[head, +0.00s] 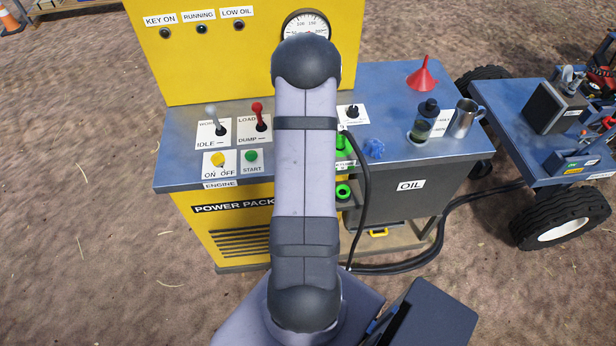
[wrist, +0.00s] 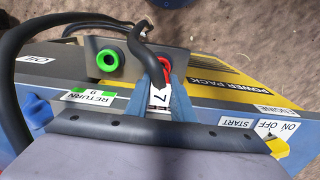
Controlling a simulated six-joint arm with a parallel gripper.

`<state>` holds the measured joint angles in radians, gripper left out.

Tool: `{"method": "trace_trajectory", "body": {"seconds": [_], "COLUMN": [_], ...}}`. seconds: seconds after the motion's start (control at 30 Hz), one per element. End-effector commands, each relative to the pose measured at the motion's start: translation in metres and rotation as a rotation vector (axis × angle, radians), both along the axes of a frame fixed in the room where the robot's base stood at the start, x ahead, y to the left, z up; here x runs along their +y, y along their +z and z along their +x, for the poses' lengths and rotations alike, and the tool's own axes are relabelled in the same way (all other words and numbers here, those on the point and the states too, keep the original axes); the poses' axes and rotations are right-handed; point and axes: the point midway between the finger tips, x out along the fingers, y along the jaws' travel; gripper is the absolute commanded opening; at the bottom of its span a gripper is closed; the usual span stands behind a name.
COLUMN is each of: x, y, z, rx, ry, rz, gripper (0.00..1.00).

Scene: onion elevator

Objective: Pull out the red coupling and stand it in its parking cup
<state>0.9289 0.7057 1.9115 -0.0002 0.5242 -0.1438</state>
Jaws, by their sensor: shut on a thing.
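My gripper (wrist: 161,92) is shut in the wrist view, its two blue-grey fingers closing on the end of a black hose, which I take to be the red coupling. The coupling's body is mostly hidden between the fingers. I cannot tell whether it is seated in its socket or lifted clear. In the head view my own arm hides the gripper, the red coupling and the red ring.
A green ring (head: 343,192) is on the front face, beside the red one in the wrist view (wrist: 110,59). A green coupling (head: 341,142) with a black hose (head: 362,190) stands above it. The hose loops close to my gripper. A blue knob (head: 375,149) is at right.

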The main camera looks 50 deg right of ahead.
Motion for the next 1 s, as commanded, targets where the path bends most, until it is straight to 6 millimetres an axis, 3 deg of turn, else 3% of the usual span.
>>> {"method": "trace_trajectory", "body": {"seconds": [1.0], "x": [-0.0003], "y": [-0.0096], "z": [0.0003], "rx": [-0.001], "ry": [0.0], "rz": [-0.001], "gripper": [0.0]}}
